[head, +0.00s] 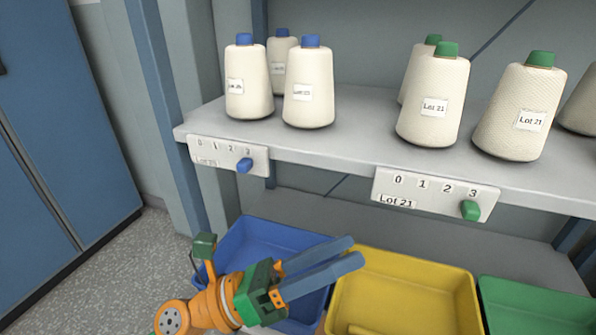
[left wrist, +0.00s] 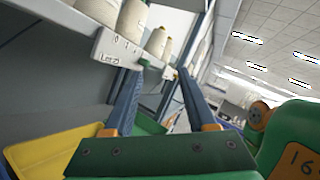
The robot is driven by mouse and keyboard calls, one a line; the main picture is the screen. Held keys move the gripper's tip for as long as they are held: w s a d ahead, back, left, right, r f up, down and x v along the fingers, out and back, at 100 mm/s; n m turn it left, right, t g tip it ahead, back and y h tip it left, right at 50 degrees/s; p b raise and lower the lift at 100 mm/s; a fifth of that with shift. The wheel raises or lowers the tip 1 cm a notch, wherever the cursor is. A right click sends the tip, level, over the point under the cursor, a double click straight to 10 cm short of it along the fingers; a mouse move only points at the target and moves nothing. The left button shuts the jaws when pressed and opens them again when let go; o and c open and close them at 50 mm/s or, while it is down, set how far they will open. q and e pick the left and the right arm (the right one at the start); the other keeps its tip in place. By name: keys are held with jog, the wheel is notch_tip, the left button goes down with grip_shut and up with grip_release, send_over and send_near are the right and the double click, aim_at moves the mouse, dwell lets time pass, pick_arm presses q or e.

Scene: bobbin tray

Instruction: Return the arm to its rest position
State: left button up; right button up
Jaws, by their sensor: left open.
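My left gripper (head: 338,263) is in the head view, above the blue bin and near the yellow bin's left edge. Its two blue-grey fingers are apart with nothing between them, and they point right. In the left wrist view the same open fingers (left wrist: 156,88) reach toward the shelf and the far room, with nothing held. The orange and green left arm enters from the bottom left of the head view. My right gripper is in neither view.
A grey shelf (head: 330,150) holds cream bobbins with blue caps (head: 308,90) and green caps (head: 433,105). Label plates with sliders (head: 436,194) hang on its front edge. Below stand a blue bin (head: 262,232), a yellow bin (head: 400,262) and a green bin (head: 540,292). A blue cabinet (head: 60,130) stands left.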

pick_arm(q)
jog(key=w+a+f+n+t+y, duration=0.1)
jog(key=w+a+n+t+y, duration=0.55)
jog(key=n, duration=0.65)
jog(key=w+a+f+n+t+y, duration=0.25)
jog(key=a+n+t+y, duration=0.5)
jog(key=n+t, duration=0.5)
jog(key=a+f+n+g+y, duration=0.7)
jog(key=f+n+g+y, duration=0.15)
jog(key=f+n, duration=0.45)
jog(key=s+f+n+g, duration=0.5)
jog(key=s+f+g, duration=0.6)
jog(key=s+f, duration=0.75)
notch_tip(320, 180, down, 14)
jog(key=s+g, duration=0.2)
jog(key=s, duration=0.1)
jog(key=s+a+f, duration=0.4)
jog(key=s+f, duration=0.7)
notch_tip(320, 180, up, 23)
jog(key=s+d+g+p, duration=0.1)
jog(key=p, duration=2.2)
jog(key=shift+s+d, duration=0.3)
jog(key=shift+s, duration=0.1)
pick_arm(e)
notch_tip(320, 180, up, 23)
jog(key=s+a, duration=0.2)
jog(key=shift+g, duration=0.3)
